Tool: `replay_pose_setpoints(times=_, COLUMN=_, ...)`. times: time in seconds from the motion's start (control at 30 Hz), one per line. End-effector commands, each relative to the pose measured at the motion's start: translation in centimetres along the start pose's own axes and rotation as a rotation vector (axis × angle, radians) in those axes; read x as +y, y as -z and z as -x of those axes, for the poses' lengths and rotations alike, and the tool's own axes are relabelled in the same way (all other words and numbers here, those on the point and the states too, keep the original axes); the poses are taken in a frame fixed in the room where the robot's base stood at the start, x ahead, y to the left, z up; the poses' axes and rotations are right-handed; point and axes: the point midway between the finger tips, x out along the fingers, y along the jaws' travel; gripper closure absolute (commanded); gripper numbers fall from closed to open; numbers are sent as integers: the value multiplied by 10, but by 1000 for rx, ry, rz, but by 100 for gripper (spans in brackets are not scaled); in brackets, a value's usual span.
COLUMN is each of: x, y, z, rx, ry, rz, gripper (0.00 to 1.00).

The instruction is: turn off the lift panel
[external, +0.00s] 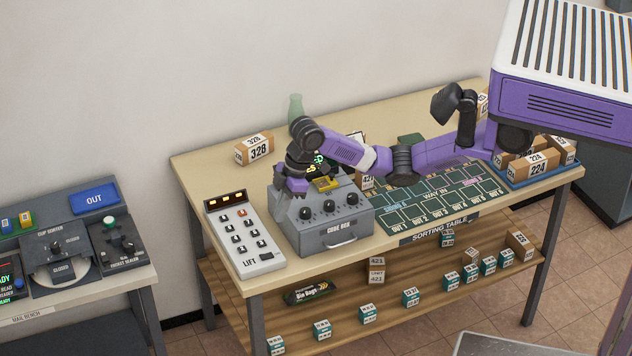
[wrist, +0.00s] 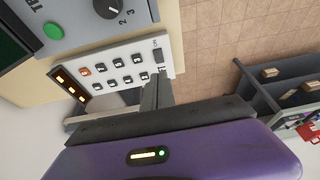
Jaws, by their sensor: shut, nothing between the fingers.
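The lift panel (external: 243,240) is a white slab with rows of dark buttons, one orange button and the word LIFT, on the left end of the sorting table. Three amber lights (external: 226,199) glow at its far end. A dark switch (external: 266,256) sits at its near end. In the wrist view the panel (wrist: 118,48) and the same switch (wrist: 158,55) show again. My gripper (external: 281,187) is shut and empty, above the table by the code box, right of the panel. In the wrist view its fingers (wrist: 163,82) appear near the switch end; contact cannot be told.
The grey code box (external: 336,232) with knobs stands right of the panel, under my arm. A parcel marked 328 (external: 254,149) and a green bottle (external: 295,108) are behind. The mail bench (external: 80,307) stands left, across a gap.

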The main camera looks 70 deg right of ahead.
Motion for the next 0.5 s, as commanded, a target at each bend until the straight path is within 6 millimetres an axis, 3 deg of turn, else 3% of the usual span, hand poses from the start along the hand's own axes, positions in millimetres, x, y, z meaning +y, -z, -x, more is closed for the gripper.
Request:
replay_pose_setpoints(times=0.2, x=0, y=0, z=17, rx=1, ry=0, rz=0, gripper=100)
replay_pose_setpoints(times=0.5, x=0, y=0, z=18, rx=0, ry=0, rz=0, gripper=100)
